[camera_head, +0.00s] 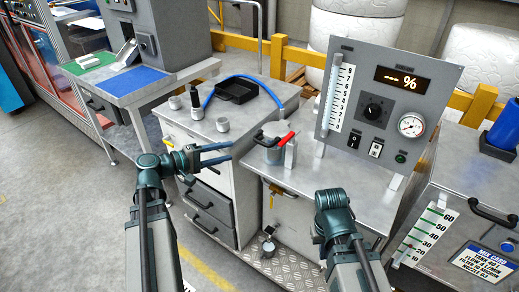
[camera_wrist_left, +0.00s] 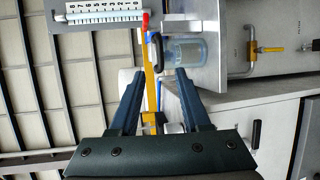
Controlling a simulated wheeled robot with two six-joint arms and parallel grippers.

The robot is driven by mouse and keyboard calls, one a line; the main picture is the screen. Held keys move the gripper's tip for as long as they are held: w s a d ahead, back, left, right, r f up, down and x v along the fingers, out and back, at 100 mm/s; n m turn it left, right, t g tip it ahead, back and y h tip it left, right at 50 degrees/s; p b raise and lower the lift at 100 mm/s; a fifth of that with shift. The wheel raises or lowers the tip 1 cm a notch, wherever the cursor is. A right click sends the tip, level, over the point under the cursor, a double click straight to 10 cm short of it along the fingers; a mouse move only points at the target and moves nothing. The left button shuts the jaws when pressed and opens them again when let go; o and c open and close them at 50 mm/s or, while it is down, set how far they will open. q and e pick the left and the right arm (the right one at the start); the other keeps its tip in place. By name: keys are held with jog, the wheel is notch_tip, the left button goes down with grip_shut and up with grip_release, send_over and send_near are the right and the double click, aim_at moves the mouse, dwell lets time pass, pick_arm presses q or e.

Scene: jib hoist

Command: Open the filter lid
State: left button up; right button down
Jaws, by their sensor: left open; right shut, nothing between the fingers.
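The filter is a clear cup (camera_head: 273,154) at the left edge of the grey bench, with a black handle (camera_head: 264,138) at its top. In the left wrist view the cup (camera_wrist_left: 187,51) and black handle (camera_wrist_left: 155,52) lie beyond my fingertips. The lid's outline is too small to make out; it looks closed. My left gripper (camera_head: 231,153) is open and empty, left of the cup and apart from it. Its fingers also show in the left wrist view (camera_wrist_left: 158,75). My right arm is over the bench front; its gripper fingers are not visible.
A red-tipped lever (camera_head: 287,139) stands right beside the cup. A gauge panel (camera_head: 385,105) rises behind the bench. A left cabinet holds a black tray (camera_head: 237,90), a blue hose (camera_head: 262,83) and small fittings (camera_head: 223,124). A pipe with a yellow valve (camera_wrist_left: 272,49) is below the bench.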

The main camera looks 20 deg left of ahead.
aim_at(262, 144)
pick_arm(q)
jog(key=b+x, duration=0.2)
jog(key=x, duration=1.2)
jog(key=shift+s, duration=0.1)
jog(key=shift+f, duration=0.1)
grip_shut()
dwell(0.9)
